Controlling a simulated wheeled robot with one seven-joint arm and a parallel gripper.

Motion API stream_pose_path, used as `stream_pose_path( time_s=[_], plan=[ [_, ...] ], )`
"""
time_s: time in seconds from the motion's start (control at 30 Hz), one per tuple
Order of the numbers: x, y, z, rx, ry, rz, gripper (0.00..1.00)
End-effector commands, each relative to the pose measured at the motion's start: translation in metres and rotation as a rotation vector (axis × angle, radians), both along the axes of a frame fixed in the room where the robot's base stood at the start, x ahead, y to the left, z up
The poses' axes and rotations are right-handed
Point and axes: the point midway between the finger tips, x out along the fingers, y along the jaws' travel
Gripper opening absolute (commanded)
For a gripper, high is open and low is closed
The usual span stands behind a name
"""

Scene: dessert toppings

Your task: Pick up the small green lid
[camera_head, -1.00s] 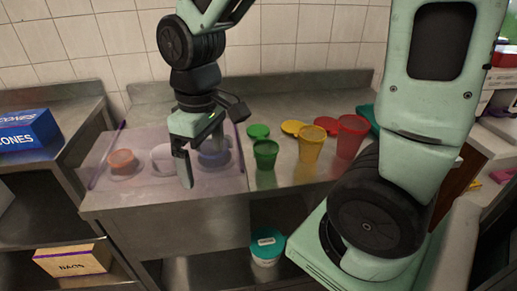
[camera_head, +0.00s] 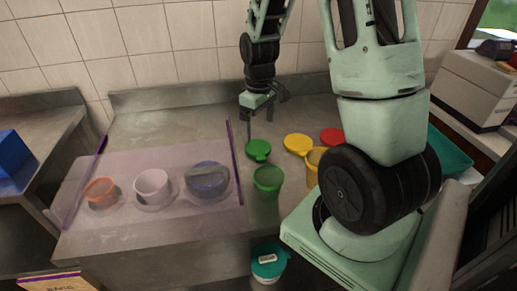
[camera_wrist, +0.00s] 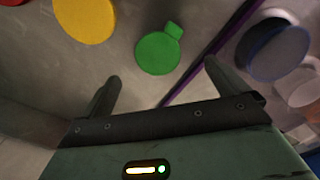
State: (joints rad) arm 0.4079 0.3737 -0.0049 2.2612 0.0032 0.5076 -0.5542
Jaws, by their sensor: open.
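The small green lid (camera_head: 258,149) lies flat on the metal counter, behind the green cup (camera_head: 267,180). In the wrist view the green lid (camera_wrist: 158,53) shows as a disc with a small tab, ahead of my fingertips and between their lines. My gripper (camera_head: 262,122) is open and empty, just above and behind the lid in the head view. Its two fingers also show in the wrist view (camera_wrist: 162,80), spread apart. A gap remains between the fingers and the lid.
A yellow lid (camera_head: 298,143) and a red lid (camera_head: 332,136) lie to the right. A yellow cup (camera_head: 313,166) is partly hidden by my arm. A clear, purple-edged panel (camera_head: 233,160) stands left of the green lid, by bowls including a blue one (camera_head: 207,180).

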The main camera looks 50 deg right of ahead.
Motion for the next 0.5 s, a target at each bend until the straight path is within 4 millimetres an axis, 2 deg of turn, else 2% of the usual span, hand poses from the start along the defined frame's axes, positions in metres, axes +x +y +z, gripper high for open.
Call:
stream_pose_path(
  time_s=[0.1,0.37,0.5],
  plan=[
    [0.000,0.000,-0.017,0.002,0.002,0.000,0.99],
    [0.001,-0.002,-0.032,0.001,0.002,-0.001,0.99],
    [0.002,-0.005,-0.050,0.002,0.003,-0.001,0.99]
  ],
)
